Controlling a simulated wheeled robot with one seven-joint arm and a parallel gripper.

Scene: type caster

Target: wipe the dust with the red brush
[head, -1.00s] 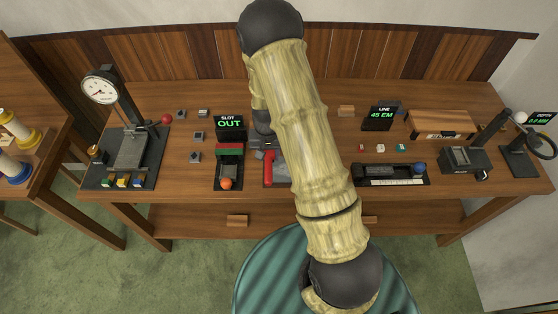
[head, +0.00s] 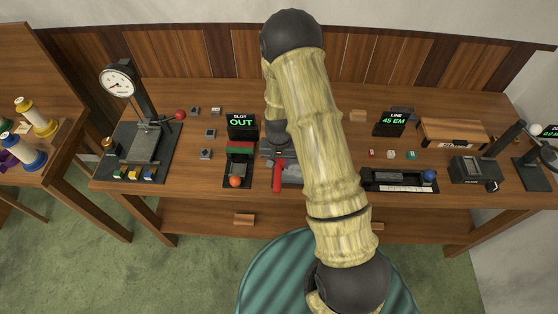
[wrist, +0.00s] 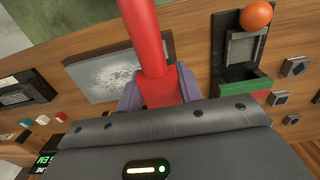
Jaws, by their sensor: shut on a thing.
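The red brush (head: 277,177) is in my gripper, its red handle pointing toward the table's front edge. In the wrist view its handle (wrist: 146,40) rises between the two purple-grey fingers of my gripper (wrist: 158,92), which are shut on it. The bristle end is hidden by my gripper body. A grey plate (wrist: 98,78) lies under the brush, with a whitish, speckled dust patch (wrist: 118,82) on it, beside the handle in the wrist view. In the head view my arm covers much of the plate (head: 291,175) and the dust cannot be made out.
A dial stand (head: 150,128) is further left. Right of my arm are a black tray (head: 400,187), small cubes and a wooden box (head: 453,133).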

